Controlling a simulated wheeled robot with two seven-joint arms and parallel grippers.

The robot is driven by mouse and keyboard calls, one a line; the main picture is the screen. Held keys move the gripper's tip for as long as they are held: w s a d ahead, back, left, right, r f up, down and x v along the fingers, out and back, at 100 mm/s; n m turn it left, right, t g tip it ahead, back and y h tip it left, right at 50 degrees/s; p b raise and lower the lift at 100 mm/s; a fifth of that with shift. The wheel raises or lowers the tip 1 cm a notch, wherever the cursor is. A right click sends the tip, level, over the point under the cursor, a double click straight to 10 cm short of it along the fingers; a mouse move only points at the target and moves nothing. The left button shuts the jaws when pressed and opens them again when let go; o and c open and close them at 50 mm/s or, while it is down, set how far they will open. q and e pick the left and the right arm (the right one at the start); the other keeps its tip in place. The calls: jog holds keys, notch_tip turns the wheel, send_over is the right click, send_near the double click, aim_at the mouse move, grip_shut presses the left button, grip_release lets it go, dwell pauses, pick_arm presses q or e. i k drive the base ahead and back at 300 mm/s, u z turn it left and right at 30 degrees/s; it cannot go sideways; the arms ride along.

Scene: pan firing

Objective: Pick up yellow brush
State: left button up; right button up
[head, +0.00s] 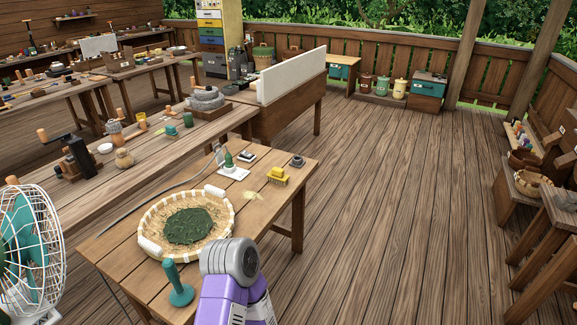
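The yellow brush (278,175) lies on the near wooden table (262,218), close to its far right edge. It has a yellow body with paler bristles and nothing touches it. A purple arm link of mine with a grey round joint rises at the bottom middle, in front of the table's near edge. No fingers show on it, and I cannot tell which arm it is. Neither gripper is in view.
A round woven basket (146,222) with dark green leaves, a teal stamp-like tool (178,286), a green bottle (228,160) and a small grey pot (297,161) share the table. A white fan (30,245) stands at left. The floor (400,220) to the right is clear.

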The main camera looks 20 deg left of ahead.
aim_at(276, 175)
jog(key=i, duration=2.95)
jog(key=u, duration=2.35)
